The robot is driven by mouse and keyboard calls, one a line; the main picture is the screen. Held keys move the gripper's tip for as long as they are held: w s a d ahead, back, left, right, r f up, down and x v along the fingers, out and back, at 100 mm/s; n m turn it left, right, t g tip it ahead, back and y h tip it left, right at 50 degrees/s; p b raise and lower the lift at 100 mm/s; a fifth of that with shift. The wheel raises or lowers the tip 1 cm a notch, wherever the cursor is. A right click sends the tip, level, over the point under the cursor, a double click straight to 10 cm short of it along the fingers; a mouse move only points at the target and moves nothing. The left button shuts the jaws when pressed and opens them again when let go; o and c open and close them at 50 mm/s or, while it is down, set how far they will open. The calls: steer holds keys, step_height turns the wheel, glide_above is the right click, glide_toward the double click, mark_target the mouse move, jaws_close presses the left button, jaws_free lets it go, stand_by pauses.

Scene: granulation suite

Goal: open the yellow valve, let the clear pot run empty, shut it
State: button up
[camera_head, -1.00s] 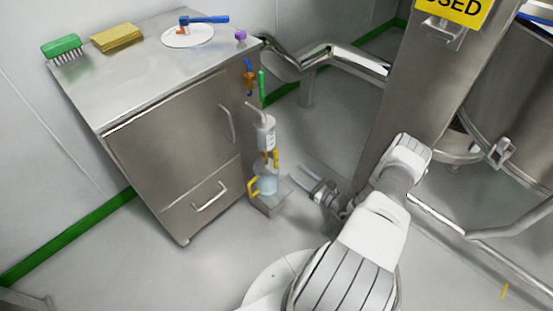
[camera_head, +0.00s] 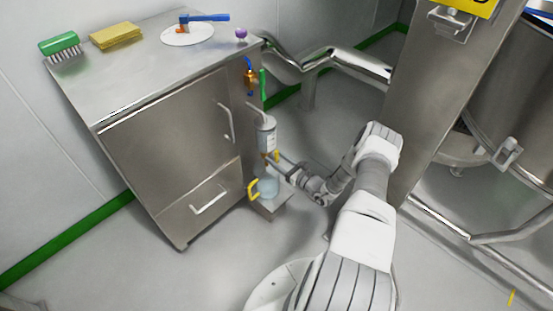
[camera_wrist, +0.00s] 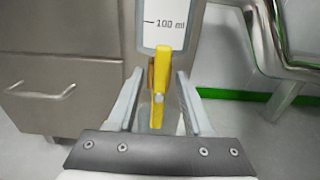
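The yellow valve (camera_head: 276,156) is under the clear pot (camera_head: 267,137) on the right side of the steel cabinet. In the wrist view the valve's yellow lever (camera_wrist: 161,70) stands upright, below a pale scale marked 100 ml (camera_wrist: 165,23). My gripper (camera_wrist: 158,84) is open, with one finger on each side of the lever and a gap showing on both sides. In the head view my gripper (camera_head: 281,167) reaches in from the right at valve height. A clear jug with a yellow handle (camera_head: 253,189) stands below the valve. The pot's liquid level is too small to read.
The jug stands on a small steel ledge (camera_head: 272,209). Blue and green handles (camera_head: 262,84) are above the pot. The steel cabinet (camera_head: 170,142) carries a green brush (camera_head: 59,44), yellow sponge (camera_head: 117,35) and white dish (camera_head: 187,36). Steel pipes (camera_head: 340,58) run behind.

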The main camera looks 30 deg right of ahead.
jaws_close()
steer(key=shift+m, duration=0.3)
steer(key=m, duration=0.3)
steer(key=shift+d, duration=0.25)
steer(key=m, duration=0.4)
steer(key=shift+w+d+f+m, duration=0.1)
steer(key=shift+d+f+m, duration=0.1)
steer(key=shift+m, duration=0.2)
steer(key=shift+f+m, duration=0.2)
steer(key=shift+m, duration=2.15)
steer(key=shift+f+m, duration=0.2)
steer(key=shift+m, duration=2.15)
